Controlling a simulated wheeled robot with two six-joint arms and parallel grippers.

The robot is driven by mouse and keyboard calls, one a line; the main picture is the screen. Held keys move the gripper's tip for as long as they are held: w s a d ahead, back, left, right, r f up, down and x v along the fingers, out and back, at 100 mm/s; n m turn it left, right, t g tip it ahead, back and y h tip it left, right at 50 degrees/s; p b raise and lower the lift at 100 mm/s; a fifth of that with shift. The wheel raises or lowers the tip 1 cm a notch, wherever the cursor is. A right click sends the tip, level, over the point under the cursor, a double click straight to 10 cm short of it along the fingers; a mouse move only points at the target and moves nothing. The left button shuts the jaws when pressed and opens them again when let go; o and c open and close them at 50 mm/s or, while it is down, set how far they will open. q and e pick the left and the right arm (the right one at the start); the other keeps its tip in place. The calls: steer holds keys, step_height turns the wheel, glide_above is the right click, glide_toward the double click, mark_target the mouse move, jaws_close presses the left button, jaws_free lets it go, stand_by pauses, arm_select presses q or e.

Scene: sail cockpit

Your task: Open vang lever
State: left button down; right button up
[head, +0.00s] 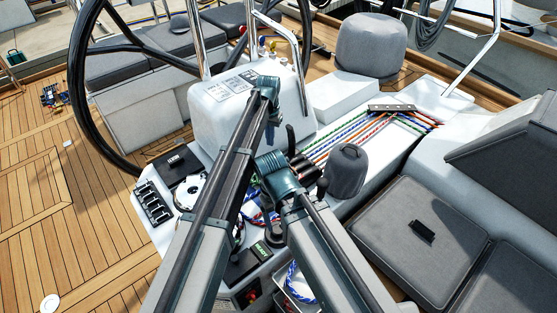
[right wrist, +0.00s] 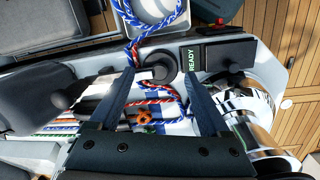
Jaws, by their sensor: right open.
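Dark clutch levers (head: 303,165) show beside my right arm's teal joint in the head view. I cannot tell which one is the vang lever, and my arms hide part of the bank. My right gripper (right wrist: 157,73) is open and empty in the right wrist view, its two dark fingers apart above the console. Ropes (right wrist: 150,108) run across between the fingers, and a round black fitting (right wrist: 162,66) shows between the tips. My left arm's teal end (head: 268,95) is near the white pedestal; I cannot make out its fingers.
A grey-covered winch (head: 346,170) stands right of the levers, and a chrome winch (right wrist: 240,110) is close to the right finger. A box reading READY (right wrist: 213,58) and a coiled blue rope (right wrist: 172,15) are nearby. The steering wheel (head: 78,90) is at left.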

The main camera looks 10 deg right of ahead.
arm_select(q)
step_height(320, 180, up, 6)
steer(key=p, duration=0.6)
steer(key=shift+s+a, duration=0.15)
steer(key=shift+a, duration=0.15)
steer(key=s+a, duration=0.3)
steer(key=s, duration=0.7)
steer(key=s+a+n, duration=0.1)
steer(key=s+a, duration=0.3)
steer(key=s, duration=0.7)
steer(key=s+a+y, duration=0.1)
steer(key=s+a, duration=0.3)
steer(key=s, duration=0.7)
steer(key=shift+s, duration=0.2)
